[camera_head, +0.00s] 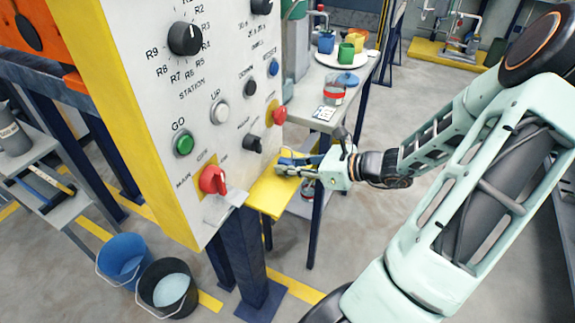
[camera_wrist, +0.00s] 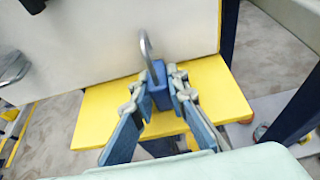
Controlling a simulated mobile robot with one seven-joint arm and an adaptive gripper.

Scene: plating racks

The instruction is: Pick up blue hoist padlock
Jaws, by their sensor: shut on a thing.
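The blue hoist padlock (camera_wrist: 158,88) has a grey metal shackle that points away from me in the wrist view. My gripper (camera_wrist: 156,100) is shut on its blue body, with one finger on each side. The padlock is over the yellow shelf (camera_wrist: 222,85) beside the control panel. I cannot tell whether it touches the shelf. In the head view my gripper (camera_head: 296,163) is at the yellow shelf (camera_head: 268,196), and the padlock is mostly hidden by the fingers.
The control panel (camera_head: 140,110) with knobs and buttons stands just left of my gripper. A red knob (camera_head: 279,115) juts out above it. Behind is a grey table (camera_head: 310,110) with cups and a jar. Two buckets (camera_head: 124,262) stand on the floor at lower left.

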